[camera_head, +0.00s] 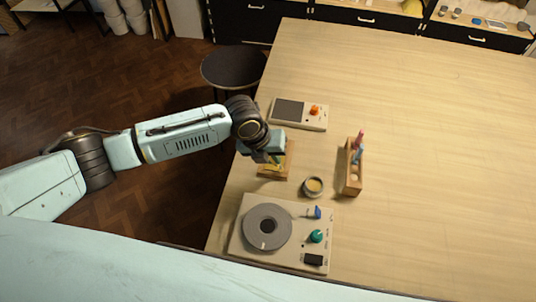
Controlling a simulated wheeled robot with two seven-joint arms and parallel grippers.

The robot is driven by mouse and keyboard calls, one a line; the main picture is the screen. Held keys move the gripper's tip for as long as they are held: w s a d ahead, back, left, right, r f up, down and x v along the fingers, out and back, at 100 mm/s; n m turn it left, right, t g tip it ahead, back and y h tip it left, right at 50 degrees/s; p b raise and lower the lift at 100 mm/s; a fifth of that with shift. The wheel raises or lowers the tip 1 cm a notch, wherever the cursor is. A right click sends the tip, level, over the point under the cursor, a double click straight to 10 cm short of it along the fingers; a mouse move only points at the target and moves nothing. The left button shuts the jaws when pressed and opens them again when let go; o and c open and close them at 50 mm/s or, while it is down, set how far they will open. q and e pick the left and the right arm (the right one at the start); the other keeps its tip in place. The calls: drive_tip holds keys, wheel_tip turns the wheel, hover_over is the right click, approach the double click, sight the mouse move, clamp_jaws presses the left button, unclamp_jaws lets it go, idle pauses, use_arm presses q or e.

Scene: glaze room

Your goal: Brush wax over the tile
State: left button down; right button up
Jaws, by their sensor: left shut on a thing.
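My left gripper (274,157) reaches in from the left and points down over a small square wooden board (287,162) near the table's left edge. It is shut on a thin yellowish-green tool, probably a brush, that is mostly hidden by the gripper. The tile seems to lie on this board under the gripper; I cannot make it out clearly, nor tell whether the tool touches it. A small round dark-rimmed bowl (313,187) with tan contents, likely the wax, stands just right of and nearer than the board. My right gripper is out of view.
A wooden rack (352,178) with pink and blue handles stands to the right. A device with an orange knob (315,111) lies behind. A base with a grey disc (267,227) and a green knob lies in front. A dark stool (232,68) is beside the table. The table's right is clear.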

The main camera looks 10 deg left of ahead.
use_arm(q)
drive_tip(key=shift+r, duration=0.1)
drive_tip(key=shift+r, duration=2.95)
drive_tip(key=shift+f, duration=0.1)
